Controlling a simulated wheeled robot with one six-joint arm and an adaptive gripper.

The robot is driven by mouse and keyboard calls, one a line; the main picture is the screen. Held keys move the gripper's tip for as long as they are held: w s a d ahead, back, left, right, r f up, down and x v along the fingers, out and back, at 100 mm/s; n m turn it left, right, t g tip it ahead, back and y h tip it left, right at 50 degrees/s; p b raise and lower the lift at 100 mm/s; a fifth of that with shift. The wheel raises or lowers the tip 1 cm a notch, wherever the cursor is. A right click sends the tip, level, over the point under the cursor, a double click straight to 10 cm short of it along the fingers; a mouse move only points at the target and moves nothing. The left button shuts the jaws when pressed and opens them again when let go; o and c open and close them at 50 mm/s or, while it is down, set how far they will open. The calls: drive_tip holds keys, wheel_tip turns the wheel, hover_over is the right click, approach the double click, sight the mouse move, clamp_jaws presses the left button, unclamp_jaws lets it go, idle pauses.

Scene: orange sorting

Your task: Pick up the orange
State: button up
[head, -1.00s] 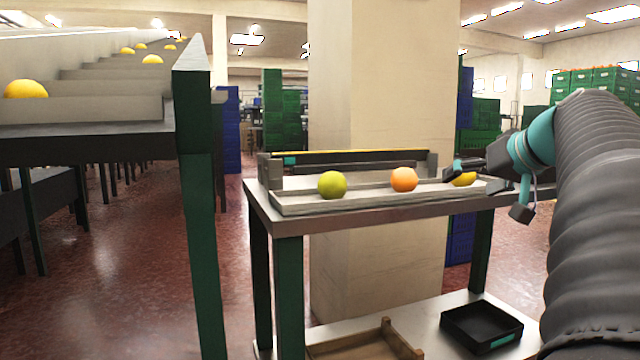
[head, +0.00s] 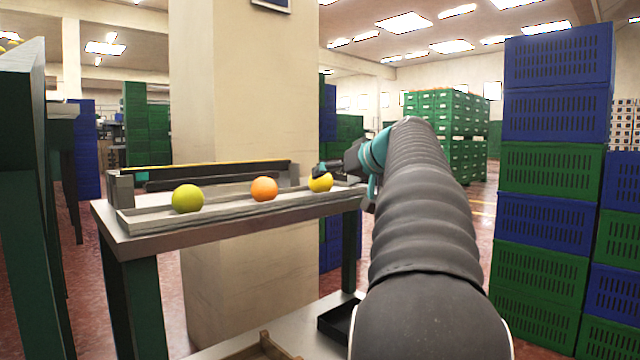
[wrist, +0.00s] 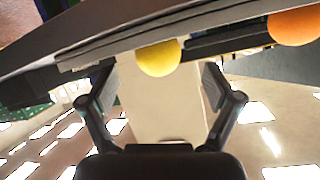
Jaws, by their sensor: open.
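Three round fruits sit in a row in a shallow pale tray (head: 225,208) on the sorting table. A yellow-green one (head: 187,198) is at the left, the orange (head: 264,189) is in the middle, and a yellow one (head: 320,182) is at the right end. My gripper (head: 326,168) is at the right end of the tray, close to the yellow fruit, which it partly overlaps. In the wrist view my gripper (wrist: 158,84) is open and empty. The yellow fruit (wrist: 158,57) appears centred between and beyond its fingers. The orange (wrist: 295,26) is off to the upper right.
The table (head: 160,238) has a raised back rail (head: 215,176). A thick pale pillar (head: 245,90) stands behind it. A black tray (head: 335,318) sits on the lower shelf. Stacked blue and green crates (head: 552,170) stand at the right. Red floor shows between table and crates.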

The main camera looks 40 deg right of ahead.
sight(328, 178)
drive_tip(key=shift+d+x, duration=0.1)
drive_tip(key=shift+x, duration=1.2)
drive_tip(key=shift+d+x, duration=0.15)
drive_tip(key=shift+x, duration=1.15)
drive_tip(key=shift+w+r, duration=0.1)
drive_tip(key=shift+r, duration=0.1)
drive_tip(key=c, duration=1.3)
